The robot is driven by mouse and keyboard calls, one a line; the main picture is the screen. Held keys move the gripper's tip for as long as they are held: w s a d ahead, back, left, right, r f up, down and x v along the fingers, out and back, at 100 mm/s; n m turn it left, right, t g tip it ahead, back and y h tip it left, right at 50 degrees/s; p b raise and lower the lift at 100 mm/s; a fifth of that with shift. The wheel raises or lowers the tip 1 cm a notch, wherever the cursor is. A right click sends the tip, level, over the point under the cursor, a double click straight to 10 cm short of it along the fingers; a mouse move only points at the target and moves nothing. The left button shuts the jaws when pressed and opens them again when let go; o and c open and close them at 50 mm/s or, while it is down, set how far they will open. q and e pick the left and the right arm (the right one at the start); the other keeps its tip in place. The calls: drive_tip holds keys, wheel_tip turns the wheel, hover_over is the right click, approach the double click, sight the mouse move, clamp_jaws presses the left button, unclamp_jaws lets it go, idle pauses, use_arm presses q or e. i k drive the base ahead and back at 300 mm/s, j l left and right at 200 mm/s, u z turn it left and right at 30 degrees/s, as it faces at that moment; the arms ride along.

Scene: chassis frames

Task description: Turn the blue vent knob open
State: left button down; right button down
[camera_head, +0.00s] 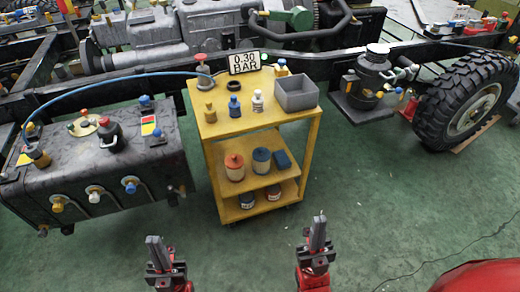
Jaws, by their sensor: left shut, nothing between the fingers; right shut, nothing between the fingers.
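Several blue knobs are in view, and I cannot tell which is the vent knob. On the dark tank (75,165) at left, one blue knob (130,185) is on the front face, another (145,101) on the top at the back, and one (157,134) at the top right edge. My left gripper (154,240) is shut and empty, low in the view, below and apart from the tank. My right gripper (319,222) is shut and empty above the floor, right of the yellow cart (211,155). Neither touches anything.
The yellow cart holds a "0.30 BAR" display (245,62), small bottles and a grey bin (296,94). A blue hose (110,80) arches from the tank to the cart. A large wheel (465,105) stands at right. Green floor is clear in front.

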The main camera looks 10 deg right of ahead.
sight(282, 63)
drive_tip(key=i+l+u, duration=0.15)
drive_tip(key=l, duration=0.2)
drive_tip(key=i+l+u, duration=0.15)
drive_tip(key=l, duration=0.25)
drive_tip(key=l+u, duration=0.15)
drive_tip(key=l, duration=0.25)
drive_tip(key=i, duration=0.05)
